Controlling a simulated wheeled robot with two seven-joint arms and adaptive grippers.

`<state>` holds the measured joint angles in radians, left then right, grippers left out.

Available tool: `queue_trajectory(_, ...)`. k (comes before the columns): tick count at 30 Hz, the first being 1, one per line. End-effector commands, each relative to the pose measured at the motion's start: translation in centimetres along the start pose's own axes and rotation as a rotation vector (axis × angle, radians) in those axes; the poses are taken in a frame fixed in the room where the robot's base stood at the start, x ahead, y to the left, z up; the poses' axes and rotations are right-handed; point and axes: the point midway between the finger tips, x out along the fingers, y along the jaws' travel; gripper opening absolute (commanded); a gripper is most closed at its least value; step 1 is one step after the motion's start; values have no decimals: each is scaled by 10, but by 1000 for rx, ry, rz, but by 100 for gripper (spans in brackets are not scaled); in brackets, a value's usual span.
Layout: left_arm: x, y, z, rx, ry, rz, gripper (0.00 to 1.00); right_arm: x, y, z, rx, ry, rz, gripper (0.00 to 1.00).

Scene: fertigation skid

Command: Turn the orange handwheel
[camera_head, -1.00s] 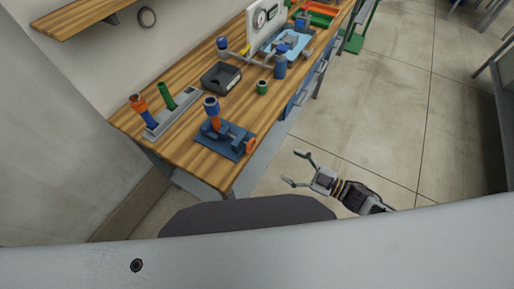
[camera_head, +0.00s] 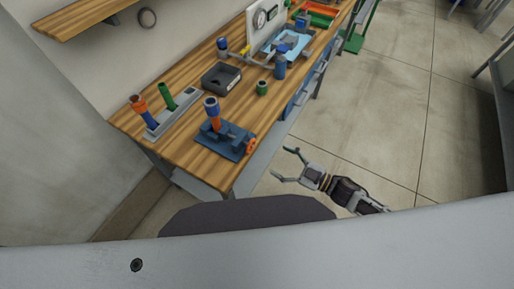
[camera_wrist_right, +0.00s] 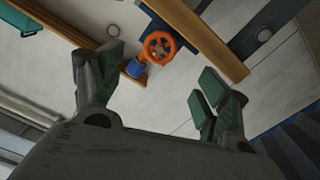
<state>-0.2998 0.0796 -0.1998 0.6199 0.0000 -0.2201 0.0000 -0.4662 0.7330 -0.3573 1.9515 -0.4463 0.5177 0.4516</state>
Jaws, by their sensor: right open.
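The orange handwheel (camera_head: 251,146) sits at the front edge of the wooden bench, on a blue base (camera_head: 223,144) that also carries an upright blue-and-orange part (camera_head: 213,112). In the right wrist view the orange handwheel (camera_wrist_right: 158,48) shows as a spoked ring, ahead of the fingers and between them in the picture. My right gripper (camera_head: 282,163) is open and empty, off the bench's front edge, right of and slightly below the wheel in the head view. Its spread fingers show in the wrist view (camera_wrist_right: 160,78), apart from the wheel. My left gripper is not in view.
On the bench (camera_head: 190,152) stand a grey rack (camera_head: 172,116) with coloured handles, a black tray (camera_head: 221,77), a green cup (camera_head: 262,88) and a pipe assembly with a gauge panel (camera_head: 262,22). Open floor (camera_head: 375,110) lies right of the bench.

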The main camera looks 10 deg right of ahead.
Motion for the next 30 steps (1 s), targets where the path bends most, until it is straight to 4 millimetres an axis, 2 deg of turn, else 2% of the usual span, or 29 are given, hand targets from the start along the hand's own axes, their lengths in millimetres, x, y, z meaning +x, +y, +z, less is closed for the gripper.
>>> queue_trajectory(30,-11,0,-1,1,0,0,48,85,0,-2,0,2,0,75)
